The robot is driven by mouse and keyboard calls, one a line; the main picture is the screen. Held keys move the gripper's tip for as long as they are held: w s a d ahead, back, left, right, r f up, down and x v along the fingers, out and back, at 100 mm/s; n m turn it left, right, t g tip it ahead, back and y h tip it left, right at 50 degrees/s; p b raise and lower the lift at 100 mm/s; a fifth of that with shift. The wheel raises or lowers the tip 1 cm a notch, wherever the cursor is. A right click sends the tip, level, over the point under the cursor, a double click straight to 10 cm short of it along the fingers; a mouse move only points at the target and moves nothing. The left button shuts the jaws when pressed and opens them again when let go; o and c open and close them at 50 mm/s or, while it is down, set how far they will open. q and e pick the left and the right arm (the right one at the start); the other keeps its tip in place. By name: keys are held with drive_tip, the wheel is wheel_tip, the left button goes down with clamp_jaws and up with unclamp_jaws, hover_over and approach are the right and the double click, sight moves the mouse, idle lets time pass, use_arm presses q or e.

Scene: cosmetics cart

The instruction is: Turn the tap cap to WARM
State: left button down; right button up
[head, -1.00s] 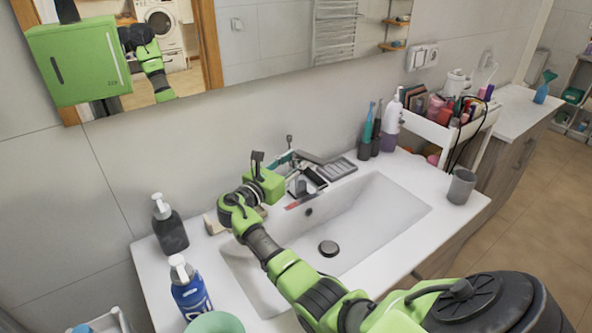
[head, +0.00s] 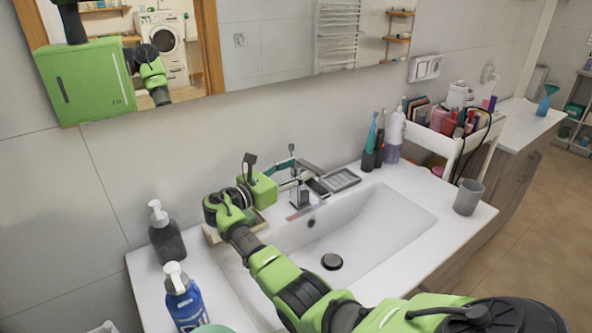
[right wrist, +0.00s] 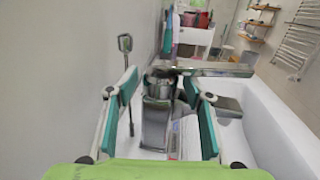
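The chrome tap (head: 300,196) stands at the back edge of the basin. In the right wrist view, its upright body (right wrist: 156,125) is in the middle. The tap cap (right wrist: 163,84) is on top of the body, with a flat chrome part reaching right. My right gripper (right wrist: 161,86) is open, with one teal-padded finger on each side of the cap. Gaps show between fingers and cap, so I see no grip. In the head view my right gripper (head: 292,172) is at the tap and partly covers it. No WARM marking is readable. My left gripper is not in view.
A soap dish (head: 340,180) is right of the tap. The white basin (head: 385,205) is open in front. A dark soap pump (head: 166,236) and a blue bottle (head: 186,302) stand left, a grey cup (head: 467,197) right. The wall and mirror are close behind.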

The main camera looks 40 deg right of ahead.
drive_tip(key=shift+a, duration=0.1)
drive_tip(key=a, duration=0.8)
drive_tip(key=shift+s, duration=0.1)
idle(0.7)
